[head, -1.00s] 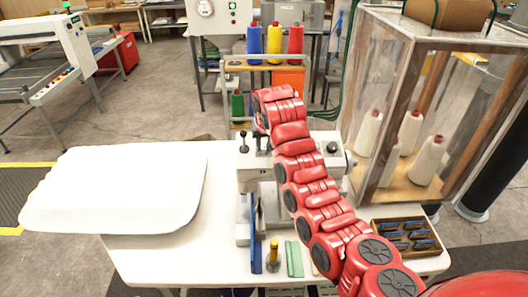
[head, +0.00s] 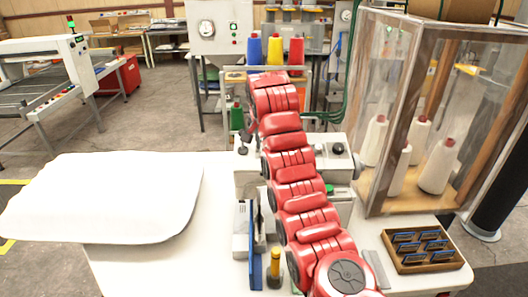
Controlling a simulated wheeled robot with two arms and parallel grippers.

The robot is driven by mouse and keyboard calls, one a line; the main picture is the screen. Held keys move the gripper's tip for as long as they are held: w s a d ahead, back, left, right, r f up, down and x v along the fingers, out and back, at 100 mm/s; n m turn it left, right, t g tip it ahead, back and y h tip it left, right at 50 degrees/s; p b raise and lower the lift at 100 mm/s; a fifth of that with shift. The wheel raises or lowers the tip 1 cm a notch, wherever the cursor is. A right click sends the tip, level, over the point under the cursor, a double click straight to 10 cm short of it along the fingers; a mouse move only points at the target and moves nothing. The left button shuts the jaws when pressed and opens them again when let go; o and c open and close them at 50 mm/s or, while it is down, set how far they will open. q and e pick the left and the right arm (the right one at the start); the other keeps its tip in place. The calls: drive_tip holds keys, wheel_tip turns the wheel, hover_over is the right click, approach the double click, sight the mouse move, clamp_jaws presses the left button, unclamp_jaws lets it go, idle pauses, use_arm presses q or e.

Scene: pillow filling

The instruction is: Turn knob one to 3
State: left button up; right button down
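The white sewing machine (head: 249,178) stands on the white table in the head view. It has a round black knob (head: 338,148) on its top right and a black-topped lever (head: 243,140) on its top left. Which knob is knob one, and any number marks, I cannot make out. My red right arm reaches from the bottom right up across the machine and hides its middle. Its far end is beside the machine's upper left; the gripper's fingers are hidden or too small to tell. My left gripper is not in view.
A white pillow (head: 100,195) lies on the table's left. A wooden tray (head: 425,262) of small dark items is at right, below a clear-walled cabinet (head: 445,110) with thread cones. Yellow (head: 275,278) and blue (head: 256,262) tools lie in front. Thread spools (head: 274,50) stand behind.

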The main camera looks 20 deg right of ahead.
drive_tip(key=shift+m, duration=0.4)
drive_tip(key=c, duration=0.7)
unclamp_jaws()
drive_tip(key=shift+o, duration=0.2)
drive_tip(key=shift+b, duration=0.3)
